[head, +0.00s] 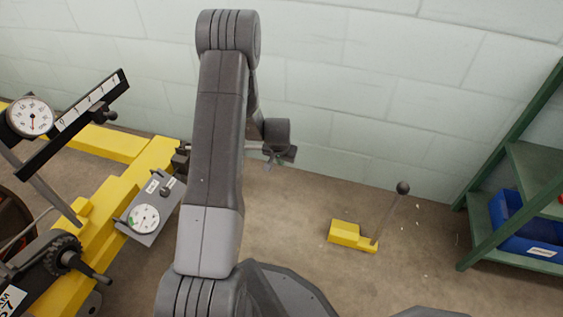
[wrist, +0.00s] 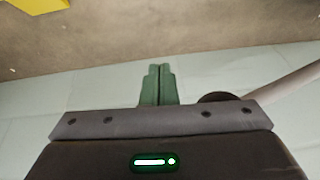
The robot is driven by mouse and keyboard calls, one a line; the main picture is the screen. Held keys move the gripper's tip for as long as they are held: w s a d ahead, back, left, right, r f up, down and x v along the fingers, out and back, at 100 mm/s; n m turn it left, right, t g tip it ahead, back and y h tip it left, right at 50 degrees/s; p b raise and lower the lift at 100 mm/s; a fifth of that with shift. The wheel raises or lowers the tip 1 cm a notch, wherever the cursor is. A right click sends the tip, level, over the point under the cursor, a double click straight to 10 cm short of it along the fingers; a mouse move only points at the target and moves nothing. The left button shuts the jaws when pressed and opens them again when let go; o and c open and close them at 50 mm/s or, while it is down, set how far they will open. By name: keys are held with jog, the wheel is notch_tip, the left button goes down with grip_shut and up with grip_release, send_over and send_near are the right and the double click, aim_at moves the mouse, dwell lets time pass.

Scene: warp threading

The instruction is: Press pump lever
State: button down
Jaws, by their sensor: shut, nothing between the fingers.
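The pump is a small yellow block (head: 344,231) on the floor to the right of my arm. Its thin grey lever (head: 386,218) rises from the block and leans to the right, with a dark ball knob (head: 403,187) on top. My gripper (head: 280,157) is left of the lever and apart from it in the head view, partly behind my arm. In the wrist view my gripper (wrist: 157,84) shows two green fingers shut together with nothing between them. A yellow corner (wrist: 35,3) at the top left there may be the pump block.
A yellow frame (head: 115,190) with dial gauges is on the left. A green shelf (head: 530,165) with a blue bin (head: 515,235) stands at right. A pale block wall (head: 350,90) is behind. In the wrist view a grey rod (wrist: 287,86) passes at right. Floor around the pump looks clear.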

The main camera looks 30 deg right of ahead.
jog(key=s+r+p, duration=0.4)
jog(key=s+r, duration=0.1)
jog(key=r, duration=0.6)
jog(key=shift+s+d+r, duration=0.25)
